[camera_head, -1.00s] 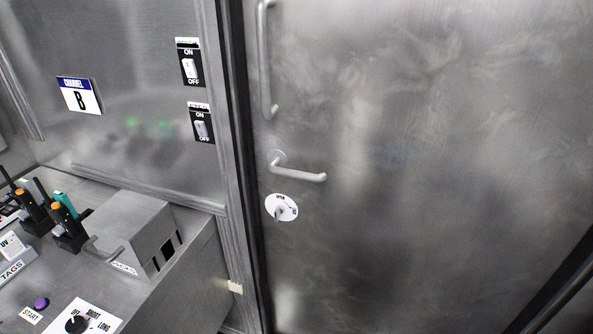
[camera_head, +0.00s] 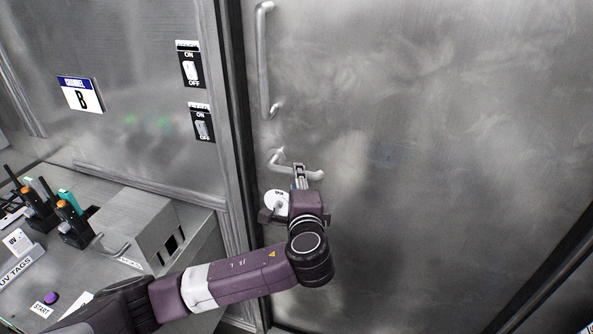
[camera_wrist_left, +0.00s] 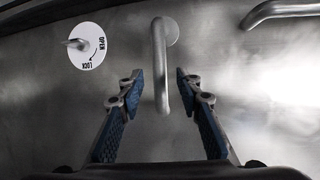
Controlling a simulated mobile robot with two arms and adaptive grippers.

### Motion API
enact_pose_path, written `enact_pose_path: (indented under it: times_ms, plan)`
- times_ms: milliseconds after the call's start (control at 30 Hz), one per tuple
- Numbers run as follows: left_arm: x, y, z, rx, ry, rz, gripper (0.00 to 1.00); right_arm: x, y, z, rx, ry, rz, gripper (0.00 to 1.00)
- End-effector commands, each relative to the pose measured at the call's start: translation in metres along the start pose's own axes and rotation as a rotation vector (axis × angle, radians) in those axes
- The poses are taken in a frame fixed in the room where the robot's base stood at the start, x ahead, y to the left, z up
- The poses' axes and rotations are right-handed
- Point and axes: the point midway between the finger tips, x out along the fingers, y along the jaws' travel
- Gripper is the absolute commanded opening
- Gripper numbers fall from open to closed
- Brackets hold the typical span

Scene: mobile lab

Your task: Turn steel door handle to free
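The steel door handle (camera_head: 284,160) is a lever on the metal door, running roughly level to the right from its round mount in the head view. In the left wrist view the lever (camera_wrist_left: 159,62) hangs between the two fingers of my left gripper (camera_wrist_left: 158,84). The fingers are spread, with a gap on both sides of the lever. In the head view my left gripper (camera_head: 299,171) is at the lever's right part and hides some of it. My right gripper is in neither view.
A round white OPEN/LOCK dial (camera_wrist_left: 88,46) with a knob sits below the lever. A long vertical pull bar (camera_head: 262,60) is above it. ON/OFF switches (camera_head: 190,65) are on the wall to the left. A counter with radios (camera_head: 72,222) and a metal box stands at lower left.

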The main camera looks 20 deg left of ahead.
Motion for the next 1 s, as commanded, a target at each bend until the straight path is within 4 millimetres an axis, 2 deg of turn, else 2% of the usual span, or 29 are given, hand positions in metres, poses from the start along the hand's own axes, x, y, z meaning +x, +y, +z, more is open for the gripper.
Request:
enact_pose_path:
  times_ms: [100, 300, 633, 900, 1000]
  plan:
    - [0.02, -0.002, 0.001, 0.001, -0.003, 0.0, 0.32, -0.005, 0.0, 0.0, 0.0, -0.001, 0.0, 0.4]
    - [0.04, -0.001, 0.0, -0.001, 0.0, 0.001, 0.32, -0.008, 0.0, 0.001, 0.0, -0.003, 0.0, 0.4]
    - [0.044, 0.001, 0.0, -0.001, 0.001, 0.002, 0.32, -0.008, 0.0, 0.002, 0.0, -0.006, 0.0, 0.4]
    - [0.044, 0.001, 0.0, -0.002, 0.001, 0.002, 0.03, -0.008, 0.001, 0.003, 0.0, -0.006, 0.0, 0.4]
    - [0.044, 0.001, 0.0, -0.002, 0.001, 0.002, 0.0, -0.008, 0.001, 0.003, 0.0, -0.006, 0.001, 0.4]
